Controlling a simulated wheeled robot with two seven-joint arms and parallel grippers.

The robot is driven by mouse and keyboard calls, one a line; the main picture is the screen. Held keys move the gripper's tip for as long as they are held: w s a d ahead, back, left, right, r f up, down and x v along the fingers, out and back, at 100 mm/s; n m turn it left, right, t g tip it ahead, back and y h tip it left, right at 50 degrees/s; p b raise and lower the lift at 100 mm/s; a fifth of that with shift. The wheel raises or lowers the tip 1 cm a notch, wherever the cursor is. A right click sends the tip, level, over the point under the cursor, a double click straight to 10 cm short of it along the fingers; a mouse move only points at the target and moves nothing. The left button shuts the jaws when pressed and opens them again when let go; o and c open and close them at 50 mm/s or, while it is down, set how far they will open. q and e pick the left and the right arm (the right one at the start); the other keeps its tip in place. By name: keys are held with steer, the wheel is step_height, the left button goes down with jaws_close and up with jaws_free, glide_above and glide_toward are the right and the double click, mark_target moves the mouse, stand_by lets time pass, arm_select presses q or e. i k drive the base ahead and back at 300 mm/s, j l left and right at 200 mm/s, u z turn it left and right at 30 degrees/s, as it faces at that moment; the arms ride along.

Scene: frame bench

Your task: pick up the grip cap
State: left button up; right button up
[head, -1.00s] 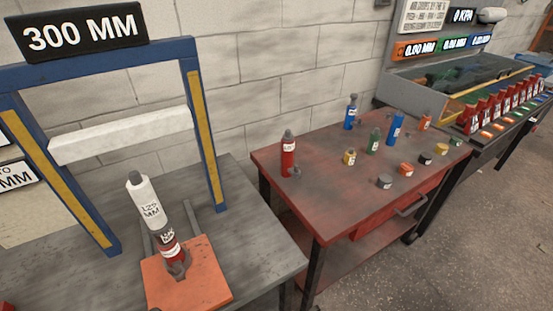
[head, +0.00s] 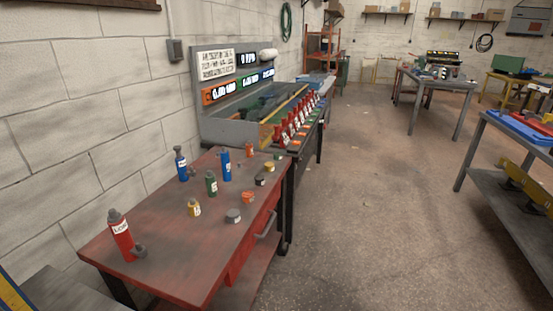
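Several small caps stand on the red table (head: 165,245): a grey one (head: 233,216), an orange one (head: 247,197), a black one (head: 260,180), and a yellow one (head: 269,167). A yellow piece with a grey top (head: 193,208) stands to their left. Their labels are too small to read, so I cannot tell which is the grip cap. Neither of my grippers is in view.
A red cylinder (head: 121,236), two blue cylinders (head: 181,164) (head: 227,166) and a green one (head: 211,184) stand on the red table. Behind is a console bench (head: 222,130) with a row of red pieces. Open floor (head: 370,220) lies to the right.

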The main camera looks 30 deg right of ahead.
mark_target(278, 157)
steer(key=z, duration=1)
steer(key=u, duration=2.35)
steer(key=z, duration=2.35)
steer(key=i+l+u, duration=0.45)
steer(key=i, duration=0.4)
steer(key=i+l+u, duration=0.5)
steer(key=i+l, duration=0.3)
steer(key=l, duration=0.1)
